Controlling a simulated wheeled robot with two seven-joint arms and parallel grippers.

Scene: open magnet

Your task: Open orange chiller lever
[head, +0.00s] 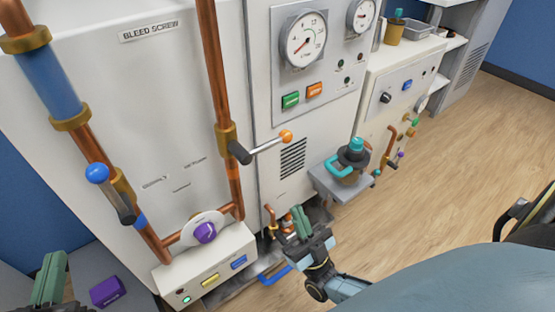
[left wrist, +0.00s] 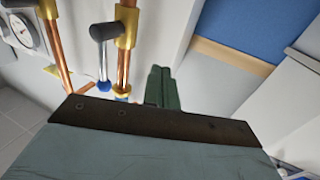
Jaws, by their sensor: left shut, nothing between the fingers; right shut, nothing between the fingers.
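The orange chiller lever (head: 270,145) has a silver rod with an orange ball tip. It is mounted by a dark hub on a brass valve (head: 226,139) of the vertical copper pipe. It points right and slightly up, across the pipe. My left gripper (head: 49,272) is shut and empty at the bottom left of the head view, well apart from the lever. Its green fingers also show in the left wrist view (left wrist: 159,86). My right gripper (head: 299,222) is shut and empty, below the orange lever and apart from it.
A blue-tipped lever (head: 97,174) sits on the left pipe; it also shows in the left wrist view (left wrist: 103,60). A purple knob (head: 205,233) and control box (head: 212,270) are below. A shelf with a teal-handled device (head: 351,157) juts out at right. The wooden floor is open at right.

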